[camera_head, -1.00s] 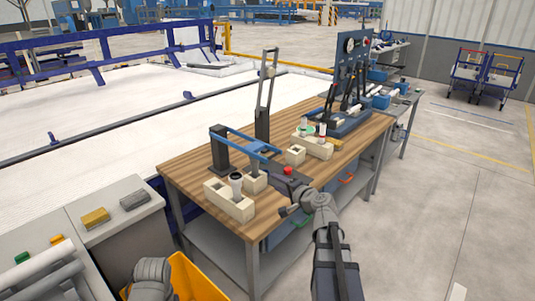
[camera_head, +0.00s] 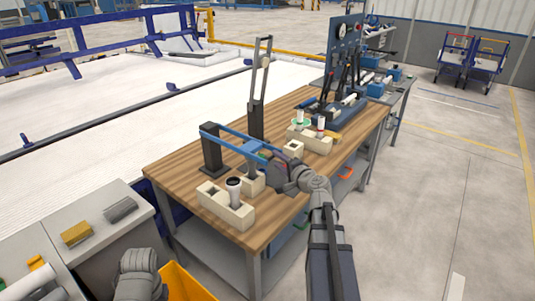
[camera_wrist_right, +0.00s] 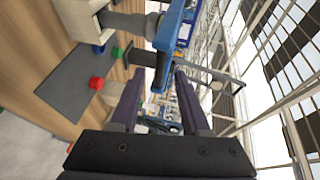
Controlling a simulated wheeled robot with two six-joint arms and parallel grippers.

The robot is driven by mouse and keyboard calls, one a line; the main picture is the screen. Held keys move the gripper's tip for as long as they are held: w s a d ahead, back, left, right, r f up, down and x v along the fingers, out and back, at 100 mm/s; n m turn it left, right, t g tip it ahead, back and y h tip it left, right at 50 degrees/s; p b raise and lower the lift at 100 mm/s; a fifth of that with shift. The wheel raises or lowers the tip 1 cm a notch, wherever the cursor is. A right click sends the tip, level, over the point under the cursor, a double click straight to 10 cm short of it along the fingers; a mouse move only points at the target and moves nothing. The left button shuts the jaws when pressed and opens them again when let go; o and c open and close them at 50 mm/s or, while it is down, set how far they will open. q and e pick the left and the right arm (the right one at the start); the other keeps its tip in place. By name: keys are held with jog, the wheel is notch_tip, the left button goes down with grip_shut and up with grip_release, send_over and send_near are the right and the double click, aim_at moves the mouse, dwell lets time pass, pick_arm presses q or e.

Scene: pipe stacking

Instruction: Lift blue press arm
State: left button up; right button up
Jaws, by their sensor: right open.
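The blue press arm (camera_head: 232,139) runs about level from a black post (camera_head: 211,153) out over the near part of the wooden table. Its end shows in the right wrist view (camera_wrist_right: 168,28), just beyond my fingertips. My right gripper (camera_head: 279,172) is at the free end of the arm. In the right wrist view my right gripper (camera_wrist_right: 156,82) is open, with its two dark fingers apart and the press arm's end ahead of the gap. I cannot tell whether they touch.
A cream block with a grey pipe (camera_head: 233,188) stands at the table's near edge. A red button (camera_wrist_right: 96,83) and a green button (camera_wrist_right: 116,52) are beside the right fingers. A tall black lever stand (camera_head: 256,118) rises behind. Another cream block with pipes (camera_head: 316,140) is farther back.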

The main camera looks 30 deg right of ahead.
aim_at(272, 156)
jog(key=w, duration=0.2)
jog(key=w+f+b, duration=0.1)
jog(key=w, duration=0.4)
jog(key=shift+w+f, duration=0.15)
jog(key=shift+c, duration=0.2)
grip_shut()
dwell(1.0)
